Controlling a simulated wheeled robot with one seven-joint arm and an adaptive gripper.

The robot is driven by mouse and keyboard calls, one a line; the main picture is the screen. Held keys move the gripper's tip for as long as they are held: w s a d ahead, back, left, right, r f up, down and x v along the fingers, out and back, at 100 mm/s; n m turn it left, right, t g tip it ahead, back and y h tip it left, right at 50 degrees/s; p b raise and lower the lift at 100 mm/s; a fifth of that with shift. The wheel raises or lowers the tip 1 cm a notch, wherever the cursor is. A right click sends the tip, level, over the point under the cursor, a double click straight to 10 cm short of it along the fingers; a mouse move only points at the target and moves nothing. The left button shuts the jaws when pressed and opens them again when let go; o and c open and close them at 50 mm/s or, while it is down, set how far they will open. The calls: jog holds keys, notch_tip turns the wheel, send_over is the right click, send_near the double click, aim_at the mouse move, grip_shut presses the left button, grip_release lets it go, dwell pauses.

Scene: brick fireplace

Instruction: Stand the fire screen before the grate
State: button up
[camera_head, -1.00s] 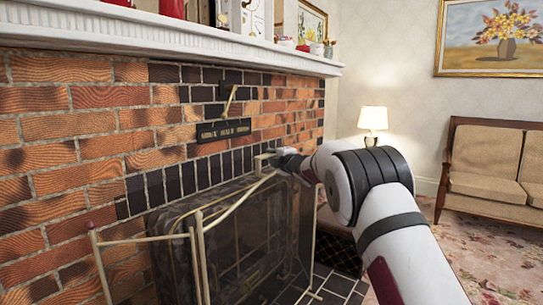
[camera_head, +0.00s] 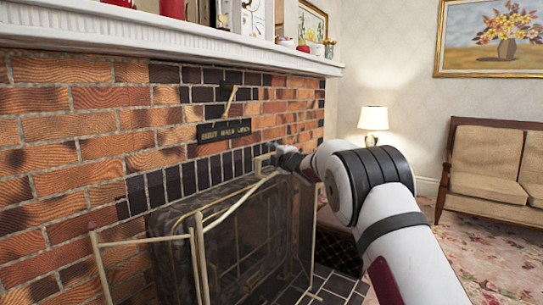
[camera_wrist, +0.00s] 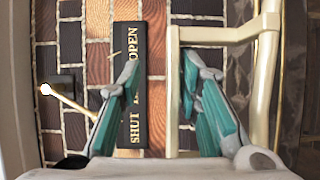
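The fire screen (camera_head: 194,262) has a thin brass frame and dark see-through panels, and stands upright on the hearth against the brick fireplace. A brass handle loop (camera_head: 262,160) rises at its top. My gripper (camera_head: 280,155) is at this handle. In the wrist view my gripper (camera_wrist: 160,80) is open, its teal fingers on either side of the handle's long brass bar (camera_wrist: 173,100). The bar is nearer the right finger, which lies inside the loop. I cannot tell whether they touch. The grate is not clearly visible behind the screen.
A white mantel (camera_head: 170,38) with ornaments overhangs the bricks. A black "SHUT/OPEN" plate (camera_head: 222,131) and a brass lever (camera_head: 230,101) are on the wall. Dark hearth tiles (camera_head: 338,285) lie below. A lit lamp (camera_head: 373,120) and a sofa (camera_head: 485,170) stand at right.

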jog(key=shift+f, duration=0.55)
jog(key=s+d+r+m+g+h, duration=0.1)
jog(key=s+d+m+g+h, duration=0.25)
jog(key=s, duration=0.75)
jog(key=s+d+r+m+h, duration=0.1)
jog(key=s+d+m+h, duration=0.1)
jog(key=s+d+m, duration=0.6)
jog(key=s+d+r+m+g+h, duration=0.15)
jog(key=s+d, duration=0.25)
jog(key=s, duration=0.9)
jog(key=s+a+f+m+g, duration=0.1)
jog(key=s+f+m+g, duration=0.25)
jog(key=s, duration=1.15)
jog(key=s+a+f+m+g+p, duration=0.1)
jog(key=s+f+m+g, duration=0.25)
jog(key=s, duration=1.15)
jog(key=s+a+f+m+g, duration=0.15)
jog(key=s+f+g, duration=0.25)
jog(key=s, duration=1)
notch_tip(320, 180, up, 39)
jog(key=s+t+p, duration=0.1)
jog(key=t+p, duration=0.2)
jog(key=p, duration=3.5)
jog(key=shift+s+d+m+y, duration=0.25)
jog(key=shift+m+y, duration=0.05)
jog(key=shift+m, duration=0.05)
